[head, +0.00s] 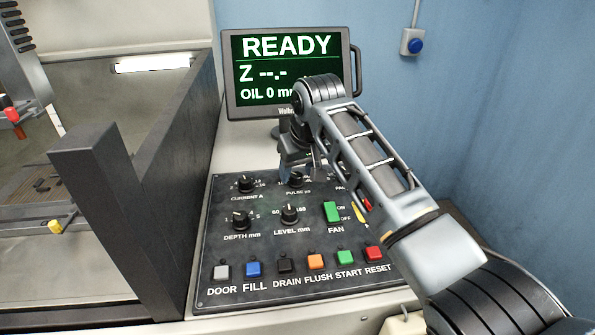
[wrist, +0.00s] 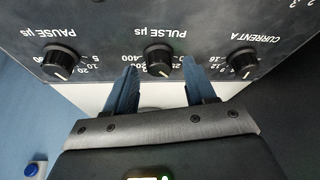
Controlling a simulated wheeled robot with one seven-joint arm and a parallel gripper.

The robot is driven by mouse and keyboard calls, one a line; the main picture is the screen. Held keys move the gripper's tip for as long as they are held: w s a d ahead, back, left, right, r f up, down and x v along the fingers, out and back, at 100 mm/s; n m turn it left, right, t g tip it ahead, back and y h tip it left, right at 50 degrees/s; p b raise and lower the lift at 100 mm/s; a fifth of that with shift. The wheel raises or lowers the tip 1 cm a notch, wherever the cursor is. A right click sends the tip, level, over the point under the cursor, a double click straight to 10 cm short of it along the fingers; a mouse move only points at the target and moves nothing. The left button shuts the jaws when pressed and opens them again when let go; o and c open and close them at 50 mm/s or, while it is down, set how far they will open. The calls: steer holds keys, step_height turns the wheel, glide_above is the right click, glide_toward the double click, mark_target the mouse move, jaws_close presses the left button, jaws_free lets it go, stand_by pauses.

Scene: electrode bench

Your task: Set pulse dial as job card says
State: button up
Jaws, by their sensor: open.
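The pulse dial (wrist: 158,60), a black knob labelled PULSE µs, is on the dark control panel (head: 215,255). In the wrist view, which shows the panel upside down, it sits between the two blue fingers of my gripper (wrist: 159,66). The fingers are open, one on each side, with gaps to the knob. In the head view my gripper (head: 300,164) is over the dial (head: 295,179), hiding part of it and its scale. Its exact setting is too small to read. I cannot make out a job card in either view.
The current dial (head: 245,184) and pause dial (wrist: 60,63) flank the pulse dial. Depth (head: 241,220) and level (head: 289,215) dials, a green fan switch (head: 332,212) and a row of buttons lie below. The monitor (head: 288,60) behind reads READY. A tank wall (head: 150,190) rises left.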

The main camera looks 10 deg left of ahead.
steer(key=v, duration=0.7)
